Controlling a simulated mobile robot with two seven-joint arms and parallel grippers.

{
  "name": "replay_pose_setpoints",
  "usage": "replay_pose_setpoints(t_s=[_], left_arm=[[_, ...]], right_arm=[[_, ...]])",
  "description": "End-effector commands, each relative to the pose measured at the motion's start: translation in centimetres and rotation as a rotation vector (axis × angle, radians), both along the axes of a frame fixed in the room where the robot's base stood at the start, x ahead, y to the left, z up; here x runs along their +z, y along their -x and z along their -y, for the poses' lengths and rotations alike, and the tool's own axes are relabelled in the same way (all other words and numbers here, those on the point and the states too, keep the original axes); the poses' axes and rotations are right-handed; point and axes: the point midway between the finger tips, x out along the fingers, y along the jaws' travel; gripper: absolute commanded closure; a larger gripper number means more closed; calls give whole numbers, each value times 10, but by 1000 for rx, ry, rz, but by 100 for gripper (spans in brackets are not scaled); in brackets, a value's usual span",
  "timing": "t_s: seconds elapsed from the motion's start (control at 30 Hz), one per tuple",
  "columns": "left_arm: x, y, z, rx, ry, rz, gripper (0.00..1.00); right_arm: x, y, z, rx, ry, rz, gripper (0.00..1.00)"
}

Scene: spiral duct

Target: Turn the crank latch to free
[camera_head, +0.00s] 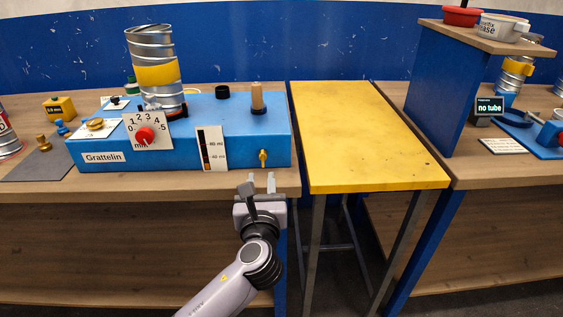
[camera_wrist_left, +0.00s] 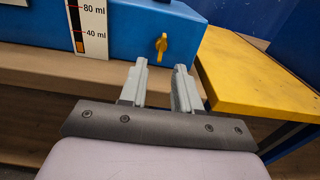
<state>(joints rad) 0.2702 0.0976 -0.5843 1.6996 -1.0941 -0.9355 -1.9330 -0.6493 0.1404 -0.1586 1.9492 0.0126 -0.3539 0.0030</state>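The blue Grattelin machine (camera_head: 205,143) stands on the left bench. No part is labelled as the crank latch; I cannot tell for sure which one it is. A small yellow lever (camera_head: 263,159) points upright on the machine's front face near its right end; it also shows in the left wrist view (camera_wrist_left: 161,46). A red knob (camera_head: 145,135) sits on a dial numbered 0 to 5. My left gripper (camera_head: 260,183) is open and empty, in front of and below the lever, apart from it. Its two fingers (camera_wrist_left: 161,72) stand parallel with a gap. My right gripper is out of view.
A metal spiral duct with a yellow band (camera_head: 156,73) stands on the machine, beside a wooden peg (camera_head: 257,97). A ml gauge (camera_head: 211,148) is left of the lever. A bare yellow table (camera_head: 360,130) adjoins on the right. A "no tube" display (camera_head: 489,107) stands farther right.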

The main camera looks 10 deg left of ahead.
Motion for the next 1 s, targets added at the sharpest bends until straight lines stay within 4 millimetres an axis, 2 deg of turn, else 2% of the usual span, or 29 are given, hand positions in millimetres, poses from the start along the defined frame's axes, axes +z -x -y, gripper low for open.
replay_pose_setpoints(t_s=[0.17, 0.63, 1.0], left_arm=[[4, -6, -1, 5, -22, 5, 68], [3, -61, -17, 4, -20, 4, 68], [3, -70, -19, 3, -18, 3, 68]], right_arm=[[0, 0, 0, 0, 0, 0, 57], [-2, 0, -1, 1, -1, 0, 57], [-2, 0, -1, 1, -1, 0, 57]])
